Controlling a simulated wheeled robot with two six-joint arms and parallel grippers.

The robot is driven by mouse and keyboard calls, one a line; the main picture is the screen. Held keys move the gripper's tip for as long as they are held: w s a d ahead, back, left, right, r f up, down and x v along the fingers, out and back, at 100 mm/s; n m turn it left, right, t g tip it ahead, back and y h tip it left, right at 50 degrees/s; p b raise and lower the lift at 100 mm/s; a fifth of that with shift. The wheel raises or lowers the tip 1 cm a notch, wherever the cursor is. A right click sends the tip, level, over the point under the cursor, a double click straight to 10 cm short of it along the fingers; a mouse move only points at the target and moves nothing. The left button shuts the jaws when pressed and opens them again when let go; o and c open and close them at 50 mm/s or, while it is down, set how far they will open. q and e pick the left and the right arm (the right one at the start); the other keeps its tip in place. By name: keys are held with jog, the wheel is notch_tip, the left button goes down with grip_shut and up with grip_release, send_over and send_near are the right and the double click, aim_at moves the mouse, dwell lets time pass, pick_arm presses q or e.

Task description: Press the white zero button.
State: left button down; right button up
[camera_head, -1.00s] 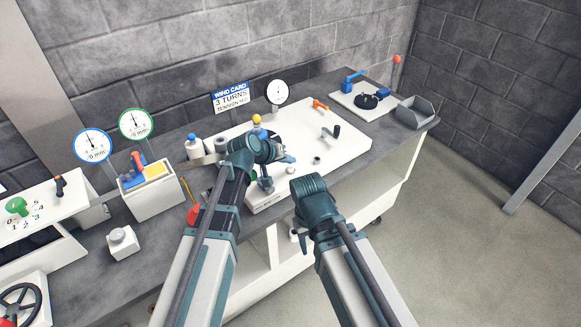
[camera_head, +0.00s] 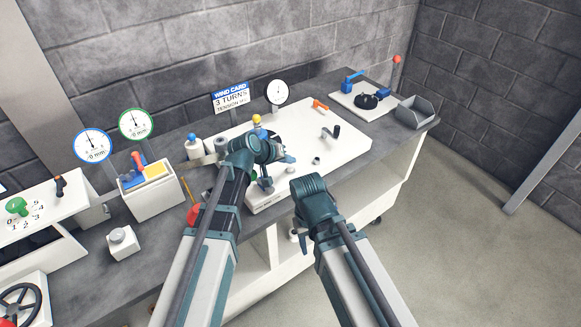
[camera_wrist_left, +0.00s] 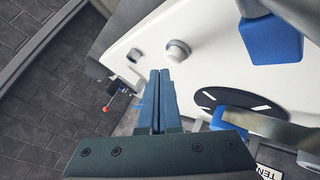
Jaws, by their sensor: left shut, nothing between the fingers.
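A small pale round button (camera_wrist_left: 178,50) stands up from the white board, just beyond my left gripper's fingertips in the left wrist view; no zero mark is readable on it. My left gripper (camera_wrist_left: 160,73) is shut and empty, with a visible gap in the picture between tips and button. In the head view my left gripper (camera_head: 287,158) is over the white board (camera_head: 345,150), partly hidden by its wrist. A white block with a round white cap (camera_head: 122,236) stands at the left of the bench. My right gripper (camera_head: 300,240) is mostly hidden below its arm.
A grey bin (camera_head: 415,112) is at right.

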pick_arm(q)
jog(key=shift+f, duration=0.15)
jog(key=shift+f+b, duration=0.25)
jog(key=shift+b, duration=0.2)
jog(key=shift+f+b, duration=0.5)
jog(key=shift+f, duration=0.05)
dwell(0.7)
jog(key=shift+r, duration=0.1)
jog(key=shift+r+p, duration=0.9)
jog(key=shift+p, duration=0.05)
notch_tip(320, 180, up, 5)
jog(key=p, duration=0.5)
